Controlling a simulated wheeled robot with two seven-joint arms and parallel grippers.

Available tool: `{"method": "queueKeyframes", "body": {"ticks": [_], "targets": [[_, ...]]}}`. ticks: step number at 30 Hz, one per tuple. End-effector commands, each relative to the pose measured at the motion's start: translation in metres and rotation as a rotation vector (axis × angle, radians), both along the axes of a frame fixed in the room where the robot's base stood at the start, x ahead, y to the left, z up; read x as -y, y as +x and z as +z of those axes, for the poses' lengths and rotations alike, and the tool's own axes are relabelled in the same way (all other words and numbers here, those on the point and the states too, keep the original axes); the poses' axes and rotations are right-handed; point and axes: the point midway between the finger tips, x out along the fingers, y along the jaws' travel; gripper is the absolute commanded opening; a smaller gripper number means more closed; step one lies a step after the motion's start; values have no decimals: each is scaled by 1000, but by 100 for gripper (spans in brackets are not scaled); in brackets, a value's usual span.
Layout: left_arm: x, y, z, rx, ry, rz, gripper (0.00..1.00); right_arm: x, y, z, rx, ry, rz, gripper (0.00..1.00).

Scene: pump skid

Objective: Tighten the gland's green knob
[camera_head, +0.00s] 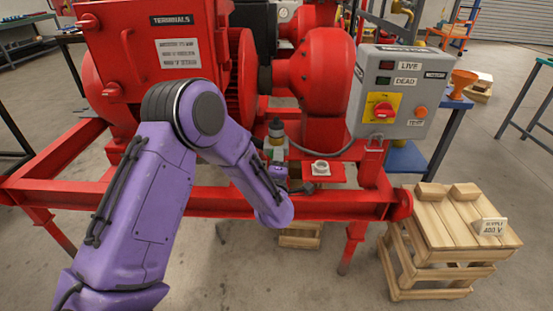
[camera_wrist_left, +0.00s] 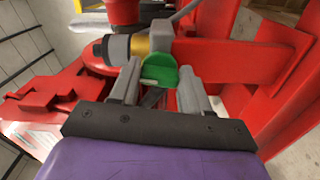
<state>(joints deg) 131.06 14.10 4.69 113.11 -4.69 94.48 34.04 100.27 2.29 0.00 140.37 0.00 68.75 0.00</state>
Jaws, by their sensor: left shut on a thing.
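The green knob (camera_wrist_left: 160,72) is in the middle of the left wrist view, on the side of a small grey body. A brass-yellow collar (camera_wrist_left: 140,44) and a grey and black cap (camera_wrist_left: 112,48) sit beside it. My left gripper (camera_wrist_left: 158,88) is shut on the green knob, with one grey finger on each side of it. My own arm and gripper cover most of the knob there. My right gripper is in neither view.
A grey control box (camera_head: 400,92) with a red switch stands to the right of the fitting. The red skid rail (camera_head: 340,205) runs beneath the gripper. A wooden crate (camera_head: 455,225) with a supply sign stands at the right. A cable runs close behind the fitting.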

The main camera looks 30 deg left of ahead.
Motion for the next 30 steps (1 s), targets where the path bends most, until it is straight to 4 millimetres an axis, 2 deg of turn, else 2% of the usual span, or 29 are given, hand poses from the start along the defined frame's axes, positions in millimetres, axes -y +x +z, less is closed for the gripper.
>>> {"method": "queueKeyframes", "body": {"ticks": [13, 30], "targets": [[0, -1, -2, -161, 257, -1, 16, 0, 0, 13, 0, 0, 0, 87], [-1, -1, -3, -207, 330, 1, 16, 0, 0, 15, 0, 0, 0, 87]]}}
